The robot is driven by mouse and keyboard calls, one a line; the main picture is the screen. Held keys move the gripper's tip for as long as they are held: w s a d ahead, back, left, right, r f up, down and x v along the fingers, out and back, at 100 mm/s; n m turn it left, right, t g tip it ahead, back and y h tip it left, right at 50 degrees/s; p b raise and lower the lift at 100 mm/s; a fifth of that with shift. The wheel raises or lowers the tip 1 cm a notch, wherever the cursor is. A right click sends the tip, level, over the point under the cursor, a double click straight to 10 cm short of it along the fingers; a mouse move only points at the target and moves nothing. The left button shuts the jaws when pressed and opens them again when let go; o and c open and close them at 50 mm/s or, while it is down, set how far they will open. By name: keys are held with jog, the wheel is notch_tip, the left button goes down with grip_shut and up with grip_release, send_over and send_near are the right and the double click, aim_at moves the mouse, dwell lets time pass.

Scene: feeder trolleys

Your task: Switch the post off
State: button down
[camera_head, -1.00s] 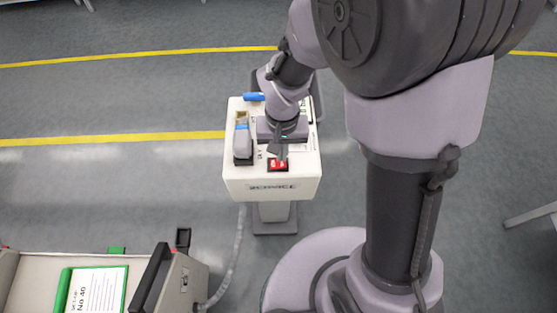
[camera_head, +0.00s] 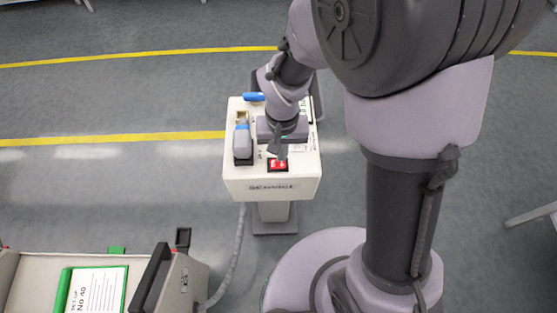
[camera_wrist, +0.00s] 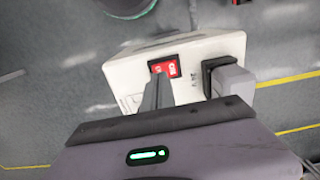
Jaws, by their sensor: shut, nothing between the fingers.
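The post (camera_head: 240,182) is a white box on a short pedestal, with a "SERVICE" label on its front. A red rocker switch (camera_head: 278,165) in a black frame sits near the front edge of its top. The switch also shows in the wrist view (camera_wrist: 165,67), with white marks on its red face. My gripper (camera_head: 279,155) points down with its fingers shut and empty, right at the switch. In the wrist view the fingertips (camera_wrist: 156,82) cover part of the switch; I cannot tell whether they touch it.
A grey plug (camera_head: 242,141) stands in the post's top left of the switch, with a blue part (camera_head: 254,97) behind it. A trolley (camera_head: 190,283) with a green-framed card (camera_head: 97,290) stands at lower left, a grey hose (camera_head: 236,250) beside it. Floor beyond is clear.

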jog(key=shift+f+b, duration=1.05)
jog(key=shift+f, duration=0.2)
dwell(0.5)
jog(key=shift+r, duration=0.15)
notch_tip(320, 180, up, 7)
jog(key=p, duration=0.5)
jog(key=shift+p, duration=0.4)
jog(key=s+d+r+m+t, duration=0.1)
jog(key=s+d+r+t, duration=0.1)
jog(key=r, duration=0.5)
jog(key=s+d+r+m+t+y, duration=0.1)
jog(key=s+d+r+t, duration=0.1)
jog(key=s+r, duration=0.3)
jog(key=s+d+r+m+t+y, duration=0.1)
jog(key=s+r, duration=0.3)
jog(key=r, duration=0.5)
jog(key=shift+s+d+m+t, duration=0.2)
jog(key=shift+d+m+t, duration=0.25)
jog(key=shift+d, duration=0.4)
